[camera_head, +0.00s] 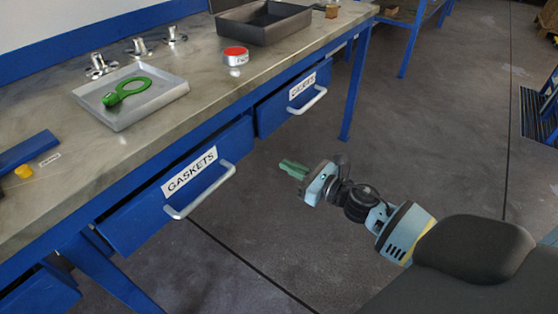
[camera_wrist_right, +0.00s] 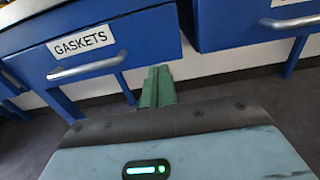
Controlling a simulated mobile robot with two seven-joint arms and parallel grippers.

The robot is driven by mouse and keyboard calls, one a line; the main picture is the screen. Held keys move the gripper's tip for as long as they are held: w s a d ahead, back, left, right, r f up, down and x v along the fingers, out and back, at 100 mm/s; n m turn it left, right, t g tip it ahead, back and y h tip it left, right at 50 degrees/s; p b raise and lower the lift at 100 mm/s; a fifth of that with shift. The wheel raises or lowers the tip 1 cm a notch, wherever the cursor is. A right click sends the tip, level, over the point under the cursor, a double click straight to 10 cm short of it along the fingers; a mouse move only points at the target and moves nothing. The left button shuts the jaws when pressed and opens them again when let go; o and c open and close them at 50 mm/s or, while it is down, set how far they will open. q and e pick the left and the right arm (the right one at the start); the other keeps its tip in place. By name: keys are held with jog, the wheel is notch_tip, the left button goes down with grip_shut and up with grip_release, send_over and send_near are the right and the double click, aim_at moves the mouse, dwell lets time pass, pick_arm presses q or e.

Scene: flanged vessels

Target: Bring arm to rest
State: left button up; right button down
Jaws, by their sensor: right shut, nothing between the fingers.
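My right gripper (camera_head: 293,169) is shut and empty. It hangs in the open space to the right of the workbench, in front of the blue drawers and clear of them. In the right wrist view its green fingers (camera_wrist_right: 158,88) are pressed together with nothing between them. My right arm comes in from the lower right of the head view, bent and reaching toward the bench. My left gripper does not show in either view.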

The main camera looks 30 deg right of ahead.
jog(key=shift+s+d, duration=0.15)
jog(key=shift+s, duration=0.35)
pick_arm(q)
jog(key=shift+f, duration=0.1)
